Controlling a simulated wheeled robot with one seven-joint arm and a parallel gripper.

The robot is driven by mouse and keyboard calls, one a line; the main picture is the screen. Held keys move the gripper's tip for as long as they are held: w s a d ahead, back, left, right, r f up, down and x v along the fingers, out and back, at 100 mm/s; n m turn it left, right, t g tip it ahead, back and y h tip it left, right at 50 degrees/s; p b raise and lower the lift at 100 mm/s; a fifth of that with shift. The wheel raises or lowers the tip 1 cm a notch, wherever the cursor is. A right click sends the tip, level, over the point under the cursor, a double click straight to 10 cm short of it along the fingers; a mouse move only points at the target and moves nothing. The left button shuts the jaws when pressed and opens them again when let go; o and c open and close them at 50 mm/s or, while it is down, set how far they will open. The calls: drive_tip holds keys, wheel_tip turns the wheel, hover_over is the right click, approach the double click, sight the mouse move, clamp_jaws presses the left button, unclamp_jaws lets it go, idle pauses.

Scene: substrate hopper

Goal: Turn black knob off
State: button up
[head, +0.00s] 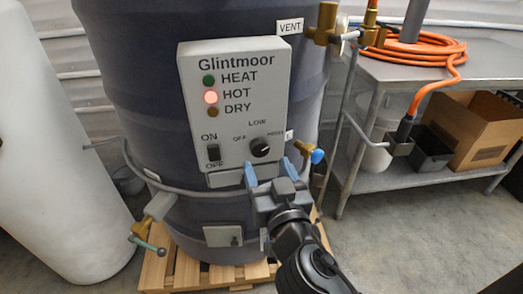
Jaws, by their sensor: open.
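The black knob (260,147) is a round dial at the lower right of the light grey control panel (237,105) marked Glintmoor, on a large dark drum. Small labels lie around it: OFF at its left, LOW above, and another at its upper right. The knob's pointer is too small to read surely. My gripper (268,166) is open and empty, its two blue fingertips spread just below the knob in the picture. I cannot tell how far they are from the panel. The knob is not covered.
A black ON/OFF rocker switch (213,153) sits left of the knob. The red HOT lamp (210,97) glows. A brass valve with a blue handle (317,156) juts out right of my gripper. A metal table (440,68) with an orange hose stands at the right.

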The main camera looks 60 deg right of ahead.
sight(260, 152)
drive_tip(key=p+x, duration=0.1)
drive_tip(key=x, duration=0.2)
drive_tip(key=shift+w+d+r+p, duration=0.2)
drive_tip(key=shift+w+d+p, duration=0.05)
drive_tip(key=shift+p, duration=0.05)
drive_tip(key=shift+w+d+f, duration=0.2)
drive_tip(key=shift+w+d, duration=0.3)
drive_tip(key=shift+c, duration=0.2)
drive_tip(key=c, duration=1)
